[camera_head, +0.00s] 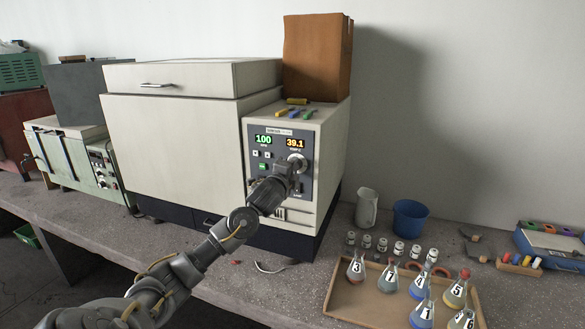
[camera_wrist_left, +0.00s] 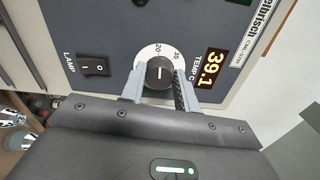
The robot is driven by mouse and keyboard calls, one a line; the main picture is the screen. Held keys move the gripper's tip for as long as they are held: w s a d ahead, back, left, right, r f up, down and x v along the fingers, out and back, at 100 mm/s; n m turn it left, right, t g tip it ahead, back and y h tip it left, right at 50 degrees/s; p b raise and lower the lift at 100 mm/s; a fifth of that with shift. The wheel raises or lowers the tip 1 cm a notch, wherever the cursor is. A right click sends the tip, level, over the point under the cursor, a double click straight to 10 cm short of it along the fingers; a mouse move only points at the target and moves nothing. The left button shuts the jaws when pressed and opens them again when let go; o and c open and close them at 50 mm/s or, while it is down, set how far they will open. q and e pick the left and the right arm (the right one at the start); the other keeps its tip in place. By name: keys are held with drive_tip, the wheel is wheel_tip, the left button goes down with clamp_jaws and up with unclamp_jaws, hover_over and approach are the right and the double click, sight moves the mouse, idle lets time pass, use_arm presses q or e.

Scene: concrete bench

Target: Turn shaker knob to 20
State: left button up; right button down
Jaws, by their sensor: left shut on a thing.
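The shaker (camera_head: 165,125) is a large cream box with a dark grey control panel (camera_head: 277,142) on its right front. Its temperature knob (camera_wrist_left: 160,73) is dark and round on a white dial marked 20 and 30 in the left wrist view. A pale line shows on the knob; I cannot tell its exact setting. The amber display (camera_wrist_left: 212,68) beside it reads 39.1, and the green display (camera_head: 264,139) reads 100. My left gripper (camera_wrist_left: 159,84) is shut on the knob, one finger on each side. In the head view the gripper (camera_head: 290,168) partly covers the knob and dial.
A lamp switch (camera_wrist_left: 95,67) sits beside the dial. A brown box (camera_head: 316,58) stands on the shaker. To the right are a blue beaker (camera_head: 410,217), a white jug (camera_head: 367,207) and a wooden tray (camera_head: 350,312) with several flasks.

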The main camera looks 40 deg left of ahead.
use_arm(q)
drive_tip(key=shift+n, duration=0.7)
drive_tip(key=o, duration=1)
drive_tip(key=b+v, duration=0.3)
drive_tip(key=v, duration=0.7)
drive_tip(key=shift+s+d, duration=0.15)
drive_tip(key=shift+s, duration=0.2)
